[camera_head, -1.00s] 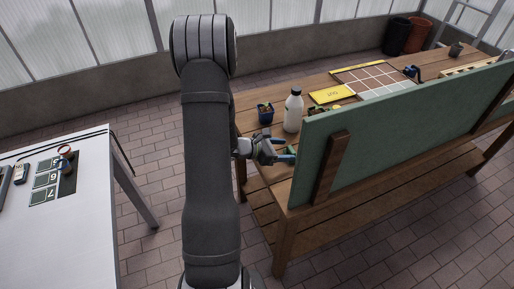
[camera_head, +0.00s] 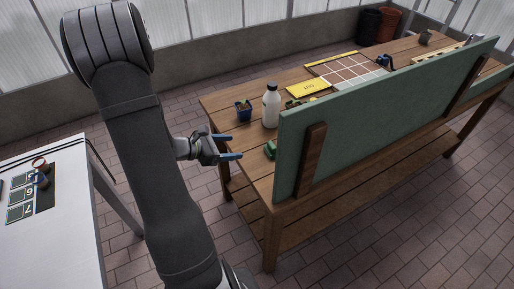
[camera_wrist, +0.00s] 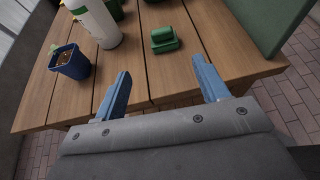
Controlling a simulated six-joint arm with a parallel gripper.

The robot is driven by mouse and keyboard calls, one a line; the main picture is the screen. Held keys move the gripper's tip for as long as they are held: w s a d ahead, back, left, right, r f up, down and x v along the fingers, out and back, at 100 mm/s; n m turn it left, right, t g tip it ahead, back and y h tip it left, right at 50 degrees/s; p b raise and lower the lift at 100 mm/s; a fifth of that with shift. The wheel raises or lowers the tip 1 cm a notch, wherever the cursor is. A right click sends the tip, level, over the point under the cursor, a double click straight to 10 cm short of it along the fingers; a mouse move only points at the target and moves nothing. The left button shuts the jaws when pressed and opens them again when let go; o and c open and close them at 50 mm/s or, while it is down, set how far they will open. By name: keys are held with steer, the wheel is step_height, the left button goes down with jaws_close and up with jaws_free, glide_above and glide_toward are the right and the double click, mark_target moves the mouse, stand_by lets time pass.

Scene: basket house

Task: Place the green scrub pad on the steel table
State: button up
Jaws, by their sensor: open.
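The green scrub pad (camera_wrist: 164,39) lies on the wooden bench near its front edge. It looks like a small green block with a raised part. In the head view the pad (camera_head: 270,149) is partly hidden by the upright green board. My gripper (camera_head: 238,147) is open and empty, with its blue fingers pointing toward the pad across a gap. In the wrist view the open fingers (camera_wrist: 161,67) stand either side of the pad's line, short of it. The steel table (camera_head: 75,232) is at the left of the head view, apart from the bench.
A white bottle (camera_head: 271,106) and a blue pot (camera_head: 243,111) stand on the bench near the pad. The green board (camera_head: 380,115) rises close on the right. On the steel table is a dark number panel (camera_head: 35,198); its near part looks clear.

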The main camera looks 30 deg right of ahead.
steer(key=shift+d, duration=0.1)
glide_toward(269, 146)
steer(key=x, duration=0.7)
steer(key=shift+w+d+r, duration=0.1)
steer(key=shift+w+d, duration=0.1)
steer(key=shift+d, duration=0.2)
steer(key=shift+s+f+x, duration=0.15)
steer(key=shift+x, duration=1.15)
steer(key=shift+s+f+x, duration=0.15)
steer(key=shift+s+x, duration=0.05)
steer(key=shift+x, duration=1.15)
steer(key=shift+a, duration=0.15)
steer(key=shift+c, duration=0.5)
steer(key=c, duration=0.8)
steer(key=shift+r, duration=0.15)
